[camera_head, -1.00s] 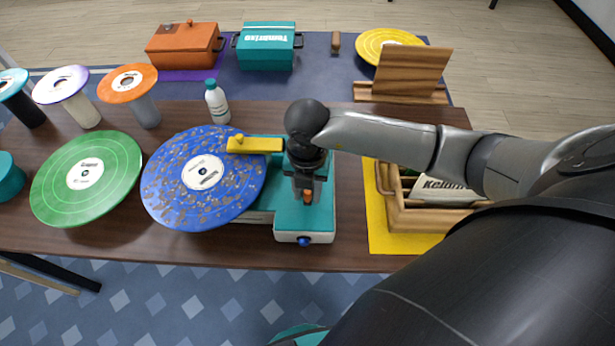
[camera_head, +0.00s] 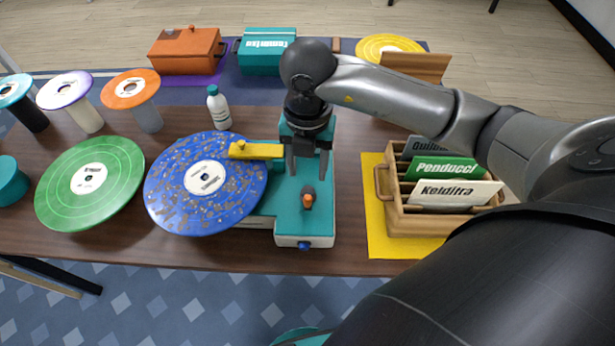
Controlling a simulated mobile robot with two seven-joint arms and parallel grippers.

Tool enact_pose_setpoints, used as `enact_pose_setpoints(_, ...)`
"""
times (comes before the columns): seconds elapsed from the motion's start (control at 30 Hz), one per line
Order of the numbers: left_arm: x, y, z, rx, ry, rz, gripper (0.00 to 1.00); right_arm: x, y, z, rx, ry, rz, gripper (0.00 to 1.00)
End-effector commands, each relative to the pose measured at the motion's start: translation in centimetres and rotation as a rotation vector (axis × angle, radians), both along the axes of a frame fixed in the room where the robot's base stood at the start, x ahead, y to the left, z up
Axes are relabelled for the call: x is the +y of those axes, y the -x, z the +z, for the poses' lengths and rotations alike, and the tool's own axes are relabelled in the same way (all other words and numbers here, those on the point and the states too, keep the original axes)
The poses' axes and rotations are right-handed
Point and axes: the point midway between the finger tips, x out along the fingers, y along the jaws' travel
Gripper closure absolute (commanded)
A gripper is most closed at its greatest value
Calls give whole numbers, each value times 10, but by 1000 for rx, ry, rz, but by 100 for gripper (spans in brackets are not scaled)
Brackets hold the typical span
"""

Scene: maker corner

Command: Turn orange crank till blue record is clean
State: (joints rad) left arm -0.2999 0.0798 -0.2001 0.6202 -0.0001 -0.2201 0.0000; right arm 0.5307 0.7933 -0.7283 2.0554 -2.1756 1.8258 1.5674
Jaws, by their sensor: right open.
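The blue record (camera_head: 222,213) lies on the teal machine (camera_head: 292,226) and is speckled with brown dirt patches. A yellow arm (camera_head: 262,150) reaches from the machine over the record's upper right edge. The orange crank (camera_head: 308,200) stands on the machine's top, right of the record, with a dark part beside its orange tip. My right gripper (camera_head: 308,172) is open, pointing down above the machine, a little beyond the crank and apart from it. Its jaws hold nothing. My left gripper is not in view.
A green record (camera_head: 90,205) lies left of the blue one. A white bottle (camera_head: 219,110) stands behind. A wooden crate (camera_head: 402,222) with labelled sleeves sits on a yellow mat (camera_head: 376,240) at right. The table's front edge is close to the machine.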

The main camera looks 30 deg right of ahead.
Motion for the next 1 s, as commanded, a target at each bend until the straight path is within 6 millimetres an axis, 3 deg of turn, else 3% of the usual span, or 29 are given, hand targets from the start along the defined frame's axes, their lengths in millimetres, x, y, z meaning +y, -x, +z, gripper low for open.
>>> enact_pose_setpoints(0.1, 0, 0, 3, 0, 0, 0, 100, 0, -1, 21, -3, 1, 1, 46)
enact_pose_setpoints(0.3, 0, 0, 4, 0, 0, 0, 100, 0, 0, 37, -1, 1, -1, 46)
enact_pose_setpoints(1.0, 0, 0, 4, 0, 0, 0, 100, 0, 0, 38, 1, 1, 0, 46)
